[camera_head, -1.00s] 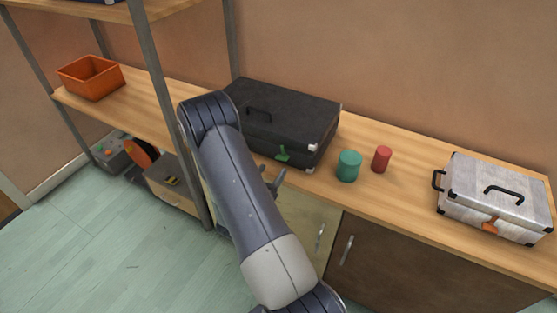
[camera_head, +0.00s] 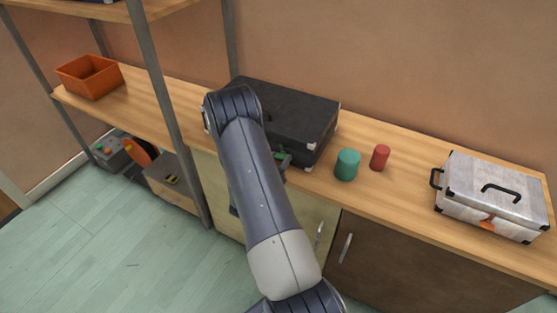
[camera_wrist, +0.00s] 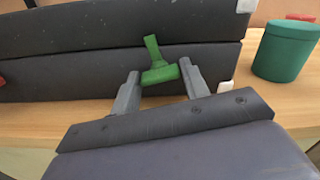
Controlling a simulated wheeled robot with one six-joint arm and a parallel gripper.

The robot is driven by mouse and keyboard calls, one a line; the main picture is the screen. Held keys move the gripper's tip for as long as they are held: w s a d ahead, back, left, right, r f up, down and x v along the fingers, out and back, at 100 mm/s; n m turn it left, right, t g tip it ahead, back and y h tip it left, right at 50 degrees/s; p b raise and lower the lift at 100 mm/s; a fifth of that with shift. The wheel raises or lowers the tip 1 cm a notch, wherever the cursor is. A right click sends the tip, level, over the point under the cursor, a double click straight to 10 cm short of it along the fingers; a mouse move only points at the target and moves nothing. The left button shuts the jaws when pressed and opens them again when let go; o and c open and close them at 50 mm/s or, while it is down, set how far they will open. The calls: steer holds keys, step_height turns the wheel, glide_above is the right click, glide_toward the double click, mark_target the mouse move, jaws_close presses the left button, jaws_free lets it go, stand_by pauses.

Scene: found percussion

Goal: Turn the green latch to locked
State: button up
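The green latch (camera_wrist: 158,66) is on the front of the black case (camera_wrist: 60,40); in the wrist view its handle leans up and slightly left from a wider base. My gripper (camera_wrist: 158,78) is open, its two grey fingers on either side of the latch's base. The right finger is close to the base or touching it; I cannot tell which. In the head view the black case (camera_head: 300,108) lies on the wooden counter, and a bit of the green latch (camera_head: 281,156) shows beside my arm. My arm hides the gripper in that view.
A teal cylinder (camera_head: 347,164) and a red cylinder (camera_head: 380,157) stand right of the case. A silver case (camera_head: 490,193) with an orange latch is farther right. An orange bin (camera_head: 89,77) sits at left, beyond a shelf post (camera_head: 160,100).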

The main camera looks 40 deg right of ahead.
steer(key=c, duration=0.5)
steer(key=shift+f+m+b, duration=0.25)
steer(key=shift+m+b, duration=0.25)
steer(key=shift+b, duration=0.6)
steer(key=shift+r+m+b, duration=0.2)
steer(key=shift+m+b, duration=0.7)
steer(key=shift+b, duration=0.15)
steer(key=o, duration=1)
steer(key=shift+c, duration=0.2)
